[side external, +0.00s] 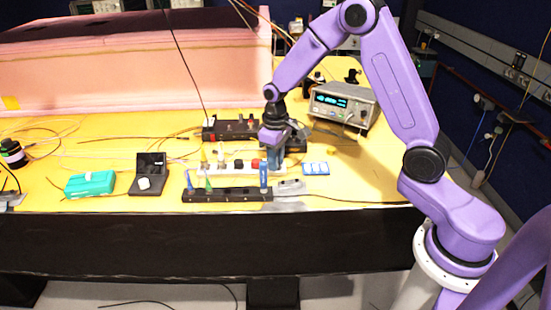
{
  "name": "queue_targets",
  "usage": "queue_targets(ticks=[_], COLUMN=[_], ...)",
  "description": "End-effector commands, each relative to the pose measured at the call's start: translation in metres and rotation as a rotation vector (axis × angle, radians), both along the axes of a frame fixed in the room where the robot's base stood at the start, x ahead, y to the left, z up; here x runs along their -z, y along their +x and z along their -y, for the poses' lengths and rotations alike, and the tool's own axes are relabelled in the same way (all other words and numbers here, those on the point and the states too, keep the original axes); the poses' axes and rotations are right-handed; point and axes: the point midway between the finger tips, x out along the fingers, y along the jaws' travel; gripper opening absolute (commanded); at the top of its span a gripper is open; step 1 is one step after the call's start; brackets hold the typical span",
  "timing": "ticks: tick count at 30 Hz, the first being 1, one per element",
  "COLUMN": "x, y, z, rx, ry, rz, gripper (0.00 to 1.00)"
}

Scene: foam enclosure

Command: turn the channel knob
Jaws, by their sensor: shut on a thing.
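My gripper (274,158) points down at the right end of a low white strip (232,168) on the yellow table. The strip bears small coloured parts, among them a red one (255,163) and a black one. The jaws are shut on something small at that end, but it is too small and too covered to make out. I cannot pick out the channel knob; it may be hidden by the jaws. A grey instrument with a lit display (343,103) stands behind and to the right, apart from the gripper.
A black rack (227,195) with upright coloured tools lies in front, near the table edge. A teal box (90,184), an open black case (149,172) and loose cables lie left. The table's right side is clearer.

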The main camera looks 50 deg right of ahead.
Motion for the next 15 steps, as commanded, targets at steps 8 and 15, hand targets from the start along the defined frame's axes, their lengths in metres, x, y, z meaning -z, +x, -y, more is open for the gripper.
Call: queue_targets(ticks=[8,15], x=[-0.0008,-0.0008], y=[0.0004,0.0003], z=[-0.0001,0.0004], rx=[0.180,0.265], ry=[0.000,0.000], rz=[0.001,0.001], gripper=[0.00,0.00])
